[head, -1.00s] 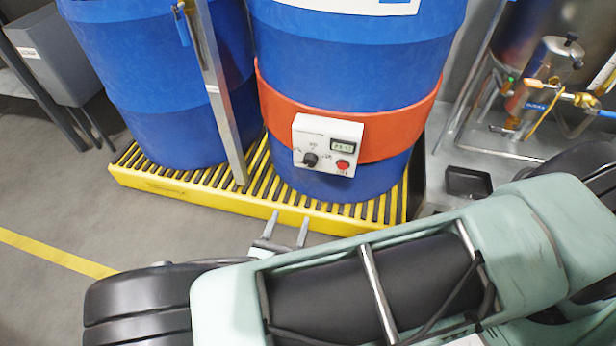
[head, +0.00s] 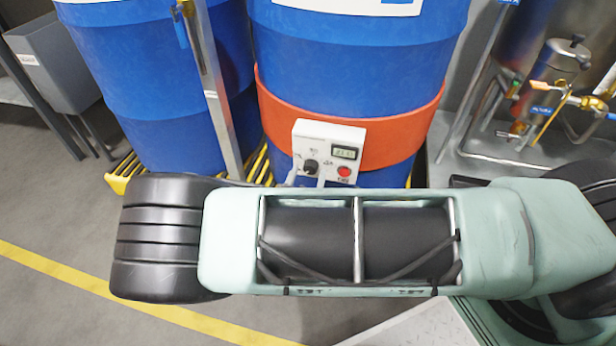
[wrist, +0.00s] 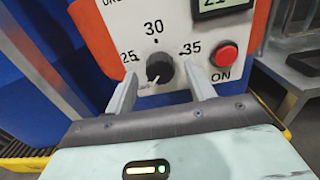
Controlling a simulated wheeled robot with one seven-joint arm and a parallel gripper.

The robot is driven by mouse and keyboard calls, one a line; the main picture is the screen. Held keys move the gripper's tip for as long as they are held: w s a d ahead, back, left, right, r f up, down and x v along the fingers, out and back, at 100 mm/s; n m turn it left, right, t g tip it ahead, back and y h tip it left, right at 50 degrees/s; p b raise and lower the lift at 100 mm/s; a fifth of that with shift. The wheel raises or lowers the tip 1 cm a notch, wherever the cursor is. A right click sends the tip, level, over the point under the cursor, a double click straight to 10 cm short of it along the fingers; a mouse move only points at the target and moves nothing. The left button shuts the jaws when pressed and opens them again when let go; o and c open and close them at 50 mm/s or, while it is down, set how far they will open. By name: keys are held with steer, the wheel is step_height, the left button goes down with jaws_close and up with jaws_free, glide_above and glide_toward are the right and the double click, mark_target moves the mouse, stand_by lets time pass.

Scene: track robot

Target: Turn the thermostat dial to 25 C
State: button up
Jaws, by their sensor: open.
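The thermostat dial (head: 311,166) is a black round knob on a white control box (head: 329,135) on the drum's orange band. In the wrist view the dial (wrist: 160,68) sits below the "30" mark, with "25" to its left and "35" to its right. A pale pointer line seems to slant down-left from it. My gripper (wrist: 162,76) is open, one finger on each side of the dial with gaps visible. In the head view my gripper (head: 306,178) is just below the dial, partly hidden by my arm. The display (wrist: 212,5) is cut off and seems to read 21.
A red ON button (wrist: 224,56) is close to the right finger. A blue drum (head: 360,60) carries the orange band (head: 400,135); another blue drum (head: 150,80) and a metal post (head: 215,95) stand left. Valves and pipes (head: 560,100) are at the right.

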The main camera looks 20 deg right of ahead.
steer(key=shift+w+d, duration=0.2)
steer(key=shift+w, duration=0.1)
steer(key=c, duration=1)
steer(key=shift+o, duration=0.2)
steer(key=shift+r+p, duration=0.1)
steer(key=shift+p, duration=0.2)
